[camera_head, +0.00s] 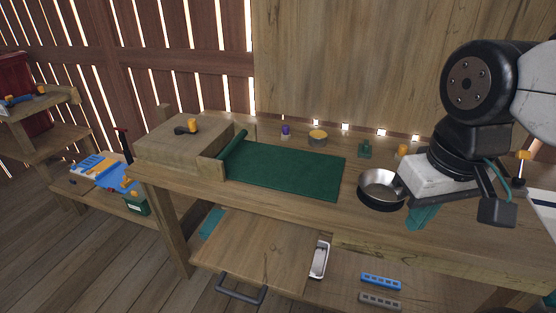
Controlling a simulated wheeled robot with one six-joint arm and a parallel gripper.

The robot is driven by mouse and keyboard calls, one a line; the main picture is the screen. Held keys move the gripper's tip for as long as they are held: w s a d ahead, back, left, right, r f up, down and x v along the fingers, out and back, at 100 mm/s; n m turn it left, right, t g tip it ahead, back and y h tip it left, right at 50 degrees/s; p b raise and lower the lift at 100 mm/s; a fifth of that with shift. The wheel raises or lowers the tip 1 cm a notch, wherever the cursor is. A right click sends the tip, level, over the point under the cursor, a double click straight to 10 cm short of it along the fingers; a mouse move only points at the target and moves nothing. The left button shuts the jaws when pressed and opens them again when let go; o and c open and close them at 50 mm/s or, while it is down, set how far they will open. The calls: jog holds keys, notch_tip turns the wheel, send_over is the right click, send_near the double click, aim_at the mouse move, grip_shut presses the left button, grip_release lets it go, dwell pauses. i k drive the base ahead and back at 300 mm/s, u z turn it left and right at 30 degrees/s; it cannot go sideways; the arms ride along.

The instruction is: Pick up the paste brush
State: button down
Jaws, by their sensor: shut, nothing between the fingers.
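I cannot pick out the paste brush for certain. A small upright tool with a yellow top and dark base (521,168) stands at the far right of the bench, and I cannot tell if it is the brush. A dark piece with a yellow end (188,127) lies on the wooden box at the left. My gripper (496,211) is over the right part of the bench, just right of the metal pan (381,187). It is shut and holds nothing. My arm hides part of the bench behind it.
A green mat (285,170) lies on the bench (300,212), beside the wooden box (178,150). Small jars, a yellow bowl (318,136) and a green bottle (364,149) line the back.

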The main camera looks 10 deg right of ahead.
aim_at(286, 134)
jog(key=u, duration=2.6)
jog(key=i, duration=2)
jog(key=z, duration=3.5)
jog(key=i, duration=0.5)
jog(key=z, duration=0.05)
